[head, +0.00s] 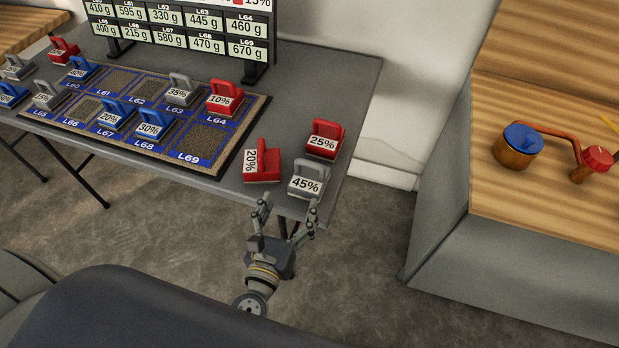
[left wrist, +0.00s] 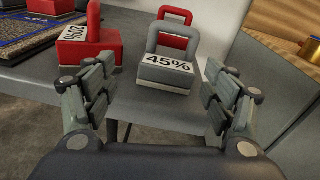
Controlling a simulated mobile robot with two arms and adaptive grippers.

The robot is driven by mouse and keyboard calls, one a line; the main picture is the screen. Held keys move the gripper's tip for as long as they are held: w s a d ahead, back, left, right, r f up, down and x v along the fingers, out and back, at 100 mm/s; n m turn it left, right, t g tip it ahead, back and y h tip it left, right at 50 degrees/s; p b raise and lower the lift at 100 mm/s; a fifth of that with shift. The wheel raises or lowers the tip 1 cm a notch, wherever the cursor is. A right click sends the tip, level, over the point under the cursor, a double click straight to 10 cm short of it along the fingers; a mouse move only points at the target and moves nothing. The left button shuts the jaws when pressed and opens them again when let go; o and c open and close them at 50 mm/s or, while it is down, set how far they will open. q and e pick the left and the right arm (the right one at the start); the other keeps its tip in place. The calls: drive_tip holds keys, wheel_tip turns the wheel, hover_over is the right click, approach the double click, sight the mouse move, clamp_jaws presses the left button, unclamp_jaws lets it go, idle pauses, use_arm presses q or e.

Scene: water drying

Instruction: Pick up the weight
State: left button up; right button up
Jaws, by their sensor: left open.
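Three loose weights stand at the right end of the grey table. The grey 45% weight (head: 306,183) is nearest the front edge, the red 20% weight (head: 264,163) is left of it, and the red 25% weight (head: 324,140) is behind it. My left gripper (head: 287,208) is open and empty, just short of the table edge, facing the grey weight. In the left wrist view the grey weight (left wrist: 166,68) lies ahead between the open fingers (left wrist: 157,92), apart from them. The red 20% weight (left wrist: 88,42) is beyond the left finger. My right gripper is not in view.
A mat (head: 225,115) with labelled cells holds several red, blue and grey weights. A sign board (head: 180,30) with gram values stands behind it. A wooden counter (head: 540,90) with a blue-lidded pot (head: 522,142) is at the right, across a floor gap.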

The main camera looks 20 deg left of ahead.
sight(309, 177)
use_arm(q)
drive_tip(key=shift+d+m+h, duration=0.5)
drive_tip(key=shift+m, duration=0.3)
drive_tip(key=shift+w+d+m, duration=0.15)
drive_tip(key=shift+w+m, duration=0.05)
drive_tip(key=shift+m, duration=0.1)
drive_tip(key=w, duration=0.4)
drive_tip(key=shift+w+d+f, duration=0.1)
drive_tip(key=shift+w+f, duration=0.15)
drive_tip(key=shift+w, duration=0.25)
drive_tip(key=shift+w+f+b, duration=0.1)
drive_tip(key=shift+w+b, duration=0.2)
drive_tip(key=shift+b, duration=0.1)
drive_tip(key=w, duration=0.2)
drive_tip(key=w+f+b, duration=0.1)
drive_tip(key=w, duration=0.1)
drive_tip(key=shift+w, duration=0.15)
drive_tip(key=shift+w+r, duration=0.1)
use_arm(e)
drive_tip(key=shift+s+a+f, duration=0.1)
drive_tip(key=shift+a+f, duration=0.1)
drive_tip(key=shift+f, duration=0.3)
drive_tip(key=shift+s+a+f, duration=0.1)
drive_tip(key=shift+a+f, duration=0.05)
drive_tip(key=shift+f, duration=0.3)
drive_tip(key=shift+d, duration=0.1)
use_arm(q)
drive_tip(key=c, duration=1.1)
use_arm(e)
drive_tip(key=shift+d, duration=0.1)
